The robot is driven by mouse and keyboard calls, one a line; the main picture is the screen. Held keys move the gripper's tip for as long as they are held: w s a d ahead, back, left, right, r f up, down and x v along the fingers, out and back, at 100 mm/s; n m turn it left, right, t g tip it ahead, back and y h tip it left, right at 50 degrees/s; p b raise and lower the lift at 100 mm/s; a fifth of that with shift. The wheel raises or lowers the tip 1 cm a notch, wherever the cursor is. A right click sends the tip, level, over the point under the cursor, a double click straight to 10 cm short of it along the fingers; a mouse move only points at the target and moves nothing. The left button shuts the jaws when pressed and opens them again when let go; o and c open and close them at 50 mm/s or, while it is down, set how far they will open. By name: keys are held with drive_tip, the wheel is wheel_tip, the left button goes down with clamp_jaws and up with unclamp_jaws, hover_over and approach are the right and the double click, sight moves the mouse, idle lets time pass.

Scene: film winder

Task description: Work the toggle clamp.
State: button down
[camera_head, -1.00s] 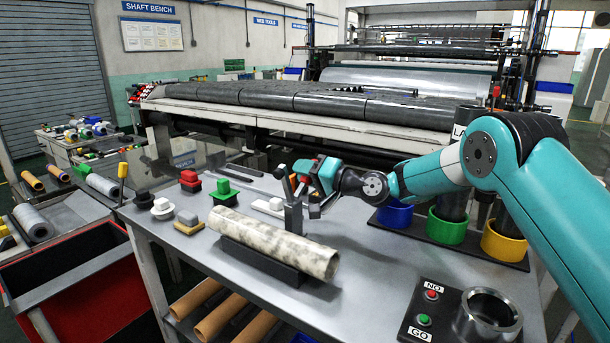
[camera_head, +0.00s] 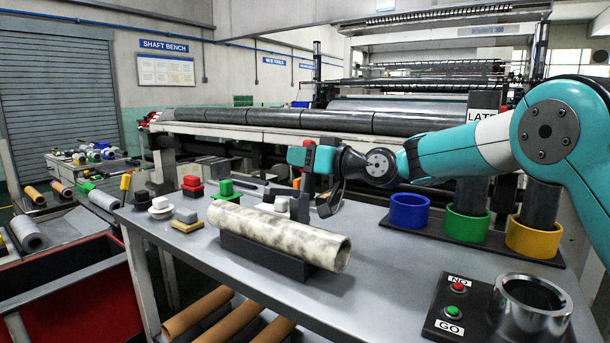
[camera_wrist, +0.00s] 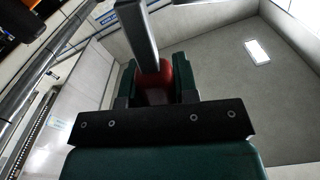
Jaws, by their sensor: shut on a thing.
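The toggle clamp (camera_head: 306,186) stands on the bench behind the mottled pale roll, a dark grey upright part with a red bit at its top. My gripper (camera_head: 307,157), teal, is at the top of the clamp, reaching in from the right. In the wrist view my gripper (camera_wrist: 153,92) has its green fingers on both sides of the red grip (camera_wrist: 153,75), shut on it. The clamp's grey lever bar (camera_wrist: 136,32) runs up past the grip there. The clamp's foot is partly hidden by the roll and its cradle.
The mottled roll (camera_head: 280,236) lies in a dark cradle in front. Colored blocks on bases, such as a green one (camera_head: 225,188), stand left. Blue (camera_head: 410,210), green and yellow rings are right. A NO/GO button box (camera_head: 456,302) and a metal ring (camera_head: 531,306) are front right.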

drive_tip(key=shift+s+a+n+b, duration=0.2)
drive_tip(key=shift+s+n+b, duration=0.1)
drive_tip(key=shift+n+b, duration=0.45)
drive_tip(key=c, duration=0.9)
unclamp_jaws()
drive_tip(key=b+v, duration=0.1)
drive_tip(key=v, duration=1.6)
drive_tip(key=shift+s+d+b, duration=0.15)
drive_tip(key=shift+d+b, duration=0.05)
drive_tip(key=shift+b, duration=0.1)
